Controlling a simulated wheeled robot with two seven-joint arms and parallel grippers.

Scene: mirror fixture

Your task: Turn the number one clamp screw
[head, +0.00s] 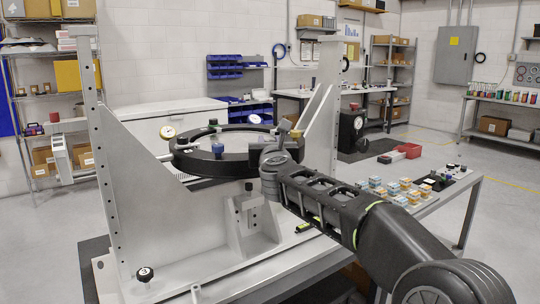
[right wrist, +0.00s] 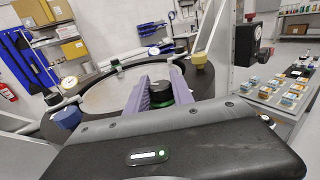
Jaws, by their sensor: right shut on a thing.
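The mirror fixture holds a black ring (head: 190,163) around a pale round disc (right wrist: 105,97), between two grey uprights. My right gripper (head: 278,150) is at the ring's right front edge. In the right wrist view its two purple-grey fingers (right wrist: 162,88) are shut on a dark round clamp screw knob (right wrist: 158,95) with a green band. The fingers hide part of it, and I cannot read a number on it. Other knobs on the ring are blue (head: 218,150), green (head: 213,123) and tan (head: 296,134). My left gripper is not in view.
The grey upright (head: 325,120) stands close to the right of my gripper, and the left upright (head: 105,165) is on the far side. Dial gauges (head: 167,132) sit around the ring. Several small boxes (head: 400,190) lie on the table at right.

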